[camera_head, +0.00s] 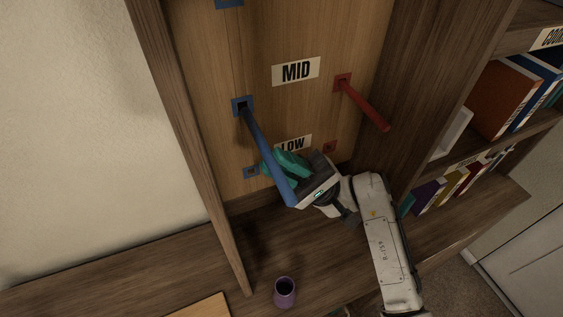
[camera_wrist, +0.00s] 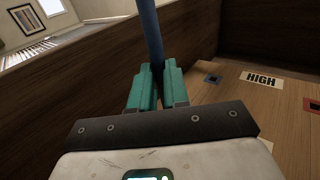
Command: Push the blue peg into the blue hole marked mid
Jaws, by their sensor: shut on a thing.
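The long blue peg (camera_head: 266,150) slants from the blue square hole beside MID (camera_head: 242,104) down toward the viewer. Its far end lines up with that hole in the head view; how deep it sits, if at all, I cannot tell. My gripper (camera_head: 270,165) has teal fingers shut on the peg at its side. In the wrist view, the teal fingers (camera_wrist: 156,72) close on the blue peg (camera_wrist: 151,30), which runs up out of the frame. The MID label (camera_head: 296,71) is to the right of the hole.
A red peg (camera_head: 364,106) sticks out of the red hole right of MID. Tall side boards flank the panel. A purple cup (camera_head: 285,291) stands on the desk below.

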